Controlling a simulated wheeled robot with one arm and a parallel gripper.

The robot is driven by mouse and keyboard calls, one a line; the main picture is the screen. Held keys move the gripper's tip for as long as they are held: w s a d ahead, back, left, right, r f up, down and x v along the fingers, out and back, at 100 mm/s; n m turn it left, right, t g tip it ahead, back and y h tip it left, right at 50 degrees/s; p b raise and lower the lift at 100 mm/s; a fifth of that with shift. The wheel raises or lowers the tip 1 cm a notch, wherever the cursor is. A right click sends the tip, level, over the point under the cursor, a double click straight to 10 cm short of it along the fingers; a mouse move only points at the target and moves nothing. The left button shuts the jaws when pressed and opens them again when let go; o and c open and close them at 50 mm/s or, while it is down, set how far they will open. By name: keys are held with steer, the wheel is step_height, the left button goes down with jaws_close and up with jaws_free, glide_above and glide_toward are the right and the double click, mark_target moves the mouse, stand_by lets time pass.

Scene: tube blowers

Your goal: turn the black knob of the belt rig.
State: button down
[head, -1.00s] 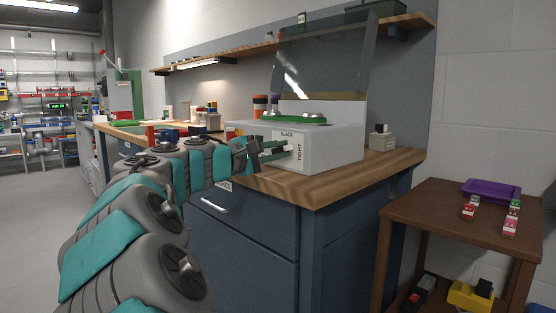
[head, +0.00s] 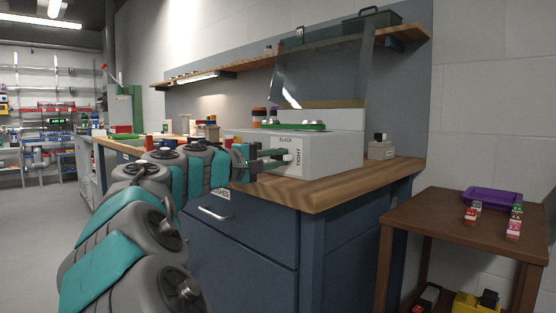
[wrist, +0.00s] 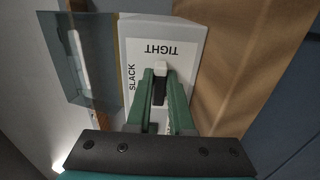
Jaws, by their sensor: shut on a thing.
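The belt rig (head: 335,150) is a pale box on the wooden bench, with a green belt (head: 295,127) on top and a clear raised guard (head: 325,70). Its side face carries the labels SLACK and TIGHT, which also show in the wrist view. The black knob (wrist: 158,94) sits between the green fingers of my gripper (wrist: 160,103), which also shows in the head view (head: 282,158). My gripper is shut on the knob. A white tip at the knob's end lies towards the TIGHT label (wrist: 171,49). My fingers partly hide the knob and a lower label.
A small grey box (head: 380,149) stands behind the rig. A brown side table (head: 430,205) at the right holds a purple tray (head: 492,195) and small items.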

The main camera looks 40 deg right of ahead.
steer(key=shift+f, duration=0.1)
steer(key=c, duration=0.8)
jaws_free()
steer(key=shift+a, duration=0.1)
steer(key=a, duration=0.7)
steer(key=shift+s+a, duration=0.3)
steer(key=shift+s, duration=0.05)
